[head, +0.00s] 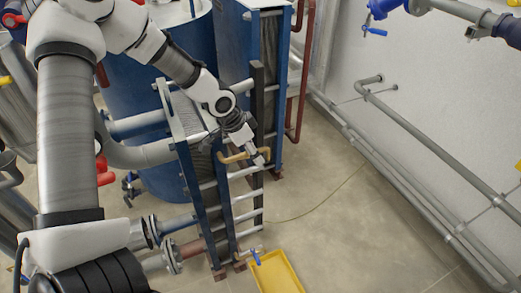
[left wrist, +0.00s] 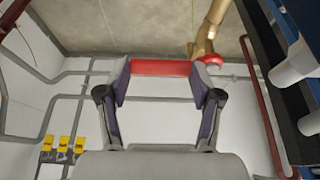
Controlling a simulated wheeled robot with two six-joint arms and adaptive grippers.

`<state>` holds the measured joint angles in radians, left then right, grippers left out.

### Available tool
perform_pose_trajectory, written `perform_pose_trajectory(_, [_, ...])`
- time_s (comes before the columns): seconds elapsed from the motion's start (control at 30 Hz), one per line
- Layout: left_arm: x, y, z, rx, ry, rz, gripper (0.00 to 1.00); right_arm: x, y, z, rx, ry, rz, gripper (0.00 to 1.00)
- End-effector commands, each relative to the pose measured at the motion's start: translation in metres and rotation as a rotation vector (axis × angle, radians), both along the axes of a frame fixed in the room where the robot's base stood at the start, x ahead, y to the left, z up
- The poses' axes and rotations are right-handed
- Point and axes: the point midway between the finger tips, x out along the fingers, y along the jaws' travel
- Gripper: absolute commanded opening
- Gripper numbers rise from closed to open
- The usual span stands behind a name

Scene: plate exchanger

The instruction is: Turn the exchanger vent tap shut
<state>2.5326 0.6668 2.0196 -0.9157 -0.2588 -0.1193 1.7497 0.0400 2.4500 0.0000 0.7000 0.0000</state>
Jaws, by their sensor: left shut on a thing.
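The vent tap is a brass fitting on a bent brass pipe (head: 232,157) at the upper front of the blue-framed plate exchanger (head: 205,205). In the left wrist view the brass fitting (left wrist: 207,38) is at the upper right, with a red lever (left wrist: 160,68) running left from it. My left gripper (head: 260,160) is beside the brass pipe. In the left wrist view the left gripper (left wrist: 162,72) has its fingertips at both ends of the red stretch, shut on the lever. The lever is too small to make out in the head view. My right gripper is not in view.
A yellow tray (head: 277,273) lies on the floor below a small blue-handled tap (head: 255,257). A second blue frame (head: 265,60) and a blue tank (head: 150,100) stand behind. Grey pipes (head: 420,135) run along the right wall. The floor between is mostly clear.

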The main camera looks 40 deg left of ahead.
Motion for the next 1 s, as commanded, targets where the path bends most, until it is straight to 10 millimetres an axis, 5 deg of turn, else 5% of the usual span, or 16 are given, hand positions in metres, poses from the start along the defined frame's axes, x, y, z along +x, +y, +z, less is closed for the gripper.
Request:
perform_pose_trajectory(0.5, [-0.0044, 0.0031, -0.0012, 0.000, 0.006, -0.017, 0.03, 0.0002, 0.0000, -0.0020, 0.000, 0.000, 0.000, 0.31])
perform_pose_trajectory(0.53, [-0.0044, 0.0031, -0.0012, 0.000, 0.006, -0.017, 0.76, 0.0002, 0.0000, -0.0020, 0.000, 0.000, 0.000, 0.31])
perform_pose_trajectory(0.57, [-0.0044, 0.0031, -0.0012, 0.001, 0.005, -0.017, 0.86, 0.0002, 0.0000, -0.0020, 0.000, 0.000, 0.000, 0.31])
perform_pose_trajectory(1.0, [-0.0051, 0.0047, 0.0075, -0.001, -0.001, -0.014, 0.91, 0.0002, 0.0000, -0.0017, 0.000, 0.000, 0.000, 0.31])
